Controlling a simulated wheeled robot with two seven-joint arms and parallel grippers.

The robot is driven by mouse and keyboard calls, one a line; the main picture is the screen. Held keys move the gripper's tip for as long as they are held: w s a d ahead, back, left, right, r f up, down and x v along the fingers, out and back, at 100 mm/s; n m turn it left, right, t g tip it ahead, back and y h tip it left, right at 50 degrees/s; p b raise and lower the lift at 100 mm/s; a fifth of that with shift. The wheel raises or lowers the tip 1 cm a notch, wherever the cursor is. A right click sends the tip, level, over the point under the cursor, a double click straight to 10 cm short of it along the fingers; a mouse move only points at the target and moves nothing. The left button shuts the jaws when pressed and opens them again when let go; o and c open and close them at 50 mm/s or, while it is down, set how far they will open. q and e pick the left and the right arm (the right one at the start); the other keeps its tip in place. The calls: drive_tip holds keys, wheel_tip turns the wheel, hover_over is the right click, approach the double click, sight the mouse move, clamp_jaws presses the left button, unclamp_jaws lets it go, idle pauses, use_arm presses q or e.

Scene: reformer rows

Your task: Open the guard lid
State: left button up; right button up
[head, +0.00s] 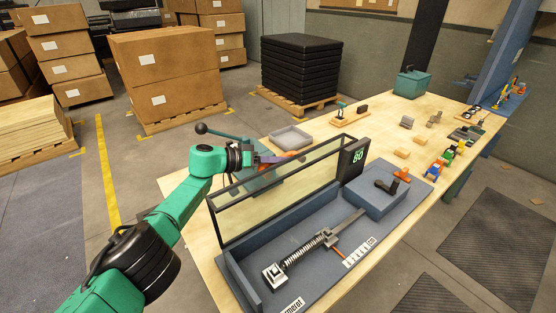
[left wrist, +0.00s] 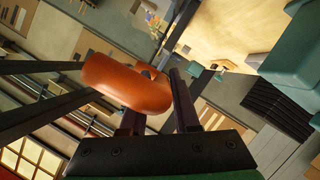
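The guard lid (head: 240,190) is a clear panel in a black frame. It stands raised along the back edge of the blue-grey machine bed (head: 240,268), whose inside is uncovered. Its orange handle (head: 291,155) is at the upper edge, and shows large in the left wrist view (left wrist: 122,82). My left gripper (head: 272,158) is behind the lid, close against the handle. In the left wrist view its dark fingers (left wrist: 158,105) stand apart. The handle overlaps one finger and ends near the other; I cannot tell whether they touch. My right gripper is not in view.
In the bed lie a spring-wound rod (head: 308,246) and a raised block (head: 375,195) with a black lever (head: 387,186). A green-lit display (head: 357,156) stands at the lid's right end. A grey tray (head: 290,138) is behind. Small parts crowd the bench's right side.

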use_arm(q)
drive_tip(key=o, duration=0.3)
drive_tip(key=shift+f, duration=0.15)
drive_tip(key=shift+r, duration=0.2)
drive_tip(key=a+r+p, duration=0.1)
drive_tip(key=p, duration=0.1)
drive_tip(key=a+p, duration=0.1)
drive_tip(key=p, duration=0.1)
drive_tip(key=shift+s+a+r+p, duration=0.35)
drive_tip(key=shift+s+p, duration=0.05)
drive_tip(key=f+b+v, duration=0.1)
drive_tip(key=v, duration=1)
drive_tip(key=shift+a, duration=0.25)
